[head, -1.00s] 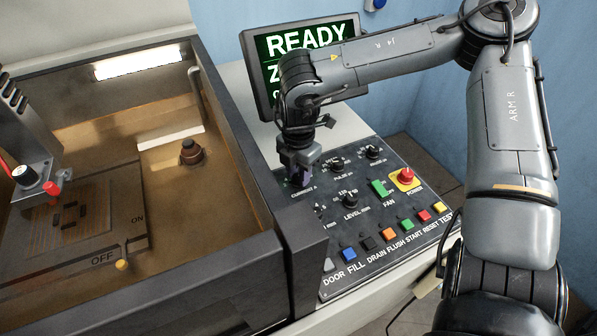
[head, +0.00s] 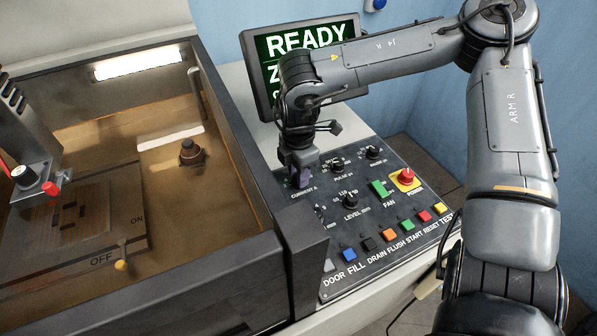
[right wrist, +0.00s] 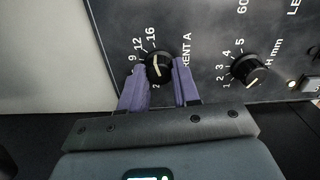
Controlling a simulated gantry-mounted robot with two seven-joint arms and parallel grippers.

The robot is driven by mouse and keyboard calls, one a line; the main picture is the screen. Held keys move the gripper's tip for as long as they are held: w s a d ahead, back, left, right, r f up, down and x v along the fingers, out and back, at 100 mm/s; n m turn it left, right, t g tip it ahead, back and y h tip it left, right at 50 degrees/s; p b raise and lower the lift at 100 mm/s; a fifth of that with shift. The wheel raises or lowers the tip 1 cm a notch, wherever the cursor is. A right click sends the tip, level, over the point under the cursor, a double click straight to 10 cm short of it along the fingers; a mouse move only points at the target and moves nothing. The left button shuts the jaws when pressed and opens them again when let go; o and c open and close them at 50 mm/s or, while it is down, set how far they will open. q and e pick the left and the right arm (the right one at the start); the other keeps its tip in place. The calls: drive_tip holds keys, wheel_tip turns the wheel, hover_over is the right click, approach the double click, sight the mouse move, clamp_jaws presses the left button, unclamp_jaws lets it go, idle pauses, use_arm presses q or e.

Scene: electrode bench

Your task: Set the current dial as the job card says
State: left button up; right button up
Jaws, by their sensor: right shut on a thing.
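The current dial is a round black knob (right wrist: 158,67) with a white pointer line, in the right wrist view. Part of its scale shows beside it, with 9, 12 and 16; the rest is partly hidden by the fingers. I cannot tell which number the pointer marks. My right gripper (right wrist: 160,84) is shut on the knob, with one purple finger on each side. In the head view the right gripper (head: 300,179) points down at the panel's far left and hides the knob. My left gripper and the job card are not in view.
The black control panel (head: 376,208) carries other knobs, such as the LEVEL knob (head: 350,200), coloured buttons and a red POWER switch (head: 406,176). A screen (head: 335,40) reads READY behind my arm. The open tank (head: 235,125) stands left of the panel.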

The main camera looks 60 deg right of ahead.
drive_tip(key=o, duration=1)
drive_tip(key=shift+o, duration=0.2)
wheel_tip(320, 180, up, 11)
drive_tip(key=p, duration=0.2)
drive_tip(key=shift+p, duration=0.3)
